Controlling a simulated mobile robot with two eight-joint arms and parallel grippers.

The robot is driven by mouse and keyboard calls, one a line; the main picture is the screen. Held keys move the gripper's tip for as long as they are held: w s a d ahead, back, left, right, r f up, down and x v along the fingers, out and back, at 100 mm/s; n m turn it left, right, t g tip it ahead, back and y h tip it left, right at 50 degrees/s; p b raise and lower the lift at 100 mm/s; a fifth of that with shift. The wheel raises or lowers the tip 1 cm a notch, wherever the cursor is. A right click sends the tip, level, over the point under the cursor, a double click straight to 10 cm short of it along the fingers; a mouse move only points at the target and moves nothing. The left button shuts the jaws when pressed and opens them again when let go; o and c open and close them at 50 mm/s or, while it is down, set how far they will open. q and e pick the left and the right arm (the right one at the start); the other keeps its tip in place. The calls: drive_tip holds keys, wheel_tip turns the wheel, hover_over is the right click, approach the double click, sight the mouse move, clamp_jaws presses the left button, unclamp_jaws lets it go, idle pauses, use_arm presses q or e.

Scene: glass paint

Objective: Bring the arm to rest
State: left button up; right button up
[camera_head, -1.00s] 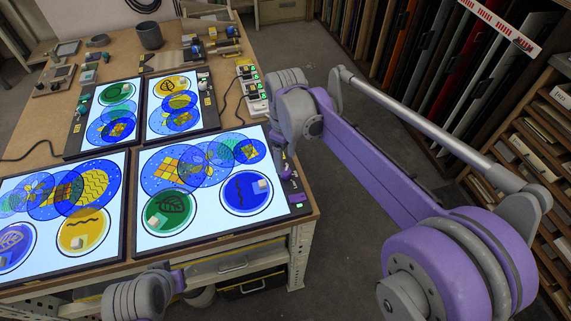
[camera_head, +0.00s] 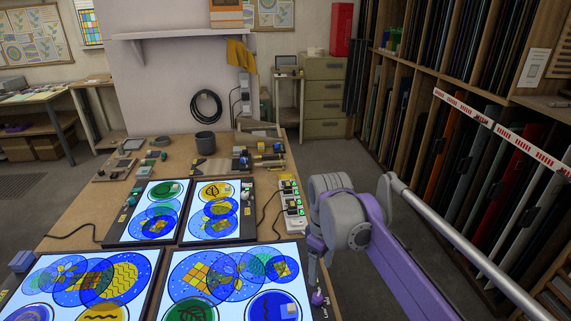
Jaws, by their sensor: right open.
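My right arm comes in from the right edge, with a purple link and a grey rod, and its grey wrist is over the right edge of the worktable (camera_head: 85,222). My right gripper (camera_head: 318,283) points down beside the front right light panel (camera_head: 236,298). It is small in view and partly covered by the wrist; its jaws are open and I see nothing held between them. My left gripper is not in view.
Several lit panels with blue, green and yellow round designs lie on the table. A power strip (camera_head: 291,203) with green lights and a dark pot (camera_head: 205,142) stand behind. A drawer cabinet (camera_head: 325,97) is at the back. Sheet racks line the right; floor between is clear.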

drive_tip(key=s+d+f+m+t, duration=0.2)
drive_tip(key=s+f+m, duration=0.2)
drive_tip(key=s, duration=0.6)
drive_tip(key=s+d+f+m+t, duration=0.2)
drive_tip(key=s+f+m, duration=0.3)
drive_tip(key=s, duration=0.5)
wheel_tip(320, 180, down, 2)
drive_tip(key=shift+s+d+f+t, duration=0.1)
drive_tip(key=shift+s+d+t, duration=0.25)
drive_tip(key=shift+t, duration=0.35)
